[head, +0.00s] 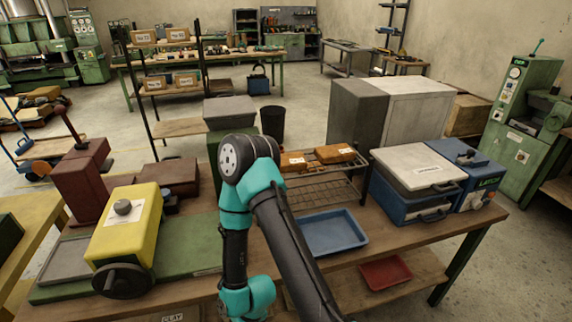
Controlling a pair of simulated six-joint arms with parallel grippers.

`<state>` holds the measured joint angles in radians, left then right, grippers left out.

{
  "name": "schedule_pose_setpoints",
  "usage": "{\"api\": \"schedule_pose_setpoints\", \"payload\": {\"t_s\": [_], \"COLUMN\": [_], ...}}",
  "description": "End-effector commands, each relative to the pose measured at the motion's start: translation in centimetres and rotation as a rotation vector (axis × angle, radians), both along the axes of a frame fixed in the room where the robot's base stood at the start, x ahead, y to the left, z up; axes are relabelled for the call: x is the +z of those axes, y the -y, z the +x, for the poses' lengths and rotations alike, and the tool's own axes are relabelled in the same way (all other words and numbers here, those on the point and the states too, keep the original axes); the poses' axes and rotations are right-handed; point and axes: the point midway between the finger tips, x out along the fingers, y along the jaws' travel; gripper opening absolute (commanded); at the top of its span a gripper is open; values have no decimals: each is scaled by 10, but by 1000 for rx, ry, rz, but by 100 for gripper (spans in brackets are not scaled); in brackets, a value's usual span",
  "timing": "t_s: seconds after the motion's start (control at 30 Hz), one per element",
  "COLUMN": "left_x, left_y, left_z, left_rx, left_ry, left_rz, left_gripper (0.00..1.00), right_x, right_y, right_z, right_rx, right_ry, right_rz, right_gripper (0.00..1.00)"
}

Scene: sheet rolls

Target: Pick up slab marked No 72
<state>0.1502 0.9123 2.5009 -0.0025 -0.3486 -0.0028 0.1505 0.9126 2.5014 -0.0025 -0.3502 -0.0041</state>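Two orange-brown slabs with small white labels, a left one (294,162) and a right one (335,153), lie on a wire rack (335,187) at the back of the workbench. The labels are too small to read, so I cannot tell which, if either, is No 72. One of my teal and black arms rises in front of the bench and hides part of its middle and the rack's left side. Neither gripper is visible in the head view.
A blue tray (331,232) lies on the bench right of my arm. Blue cases with a grey lid (418,167) stand at the right. A yellow machine with a black handwheel (124,281) stands at the left. A red tray (385,272) is on the lower shelf.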

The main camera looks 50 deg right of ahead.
Motion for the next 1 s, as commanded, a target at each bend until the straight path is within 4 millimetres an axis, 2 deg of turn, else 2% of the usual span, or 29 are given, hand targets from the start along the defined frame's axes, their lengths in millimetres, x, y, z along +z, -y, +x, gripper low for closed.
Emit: {"api": "schedule_pose_setpoints", "payload": {"t_s": [0.37, 0.9, 1.0], "left_x": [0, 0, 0], "left_y": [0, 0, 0], "left_z": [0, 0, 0], "left_rx": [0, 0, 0], "left_ry": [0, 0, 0], "left_rz": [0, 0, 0], "left_gripper": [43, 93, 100], "right_x": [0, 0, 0], "right_y": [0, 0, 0], "right_z": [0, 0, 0], "right_rx": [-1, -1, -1], "right_ry": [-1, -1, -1], "right_rz": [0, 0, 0], "right_gripper": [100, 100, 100]}}
